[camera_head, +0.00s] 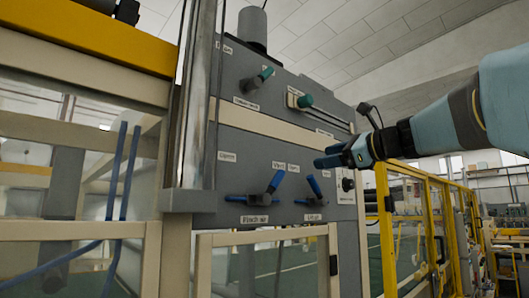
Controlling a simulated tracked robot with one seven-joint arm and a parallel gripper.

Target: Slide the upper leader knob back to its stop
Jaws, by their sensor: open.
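A dark grey panel (233,150) carries a slotted rail (328,117) in its upper right part. A green knob (305,101) sits at the left end of this rail and looks like the upper leader knob, but its label is too small to read. Another green handle (264,74) is up and left of it on a grey valve body. My gripper (322,158) reaches in from the right, below the rail and the green knob, apart from both. Its blue fingers point left and are open with nothing seen between them.
Two blue-handled valves (274,182) and (314,186) sit on the lower panel, below and left of my gripper. A vertical metal column (196,95) stands at the panel's left. A yellow fence (424,230) stands at right. A black lamp-like part (371,112) juts out beside the rail's right end.

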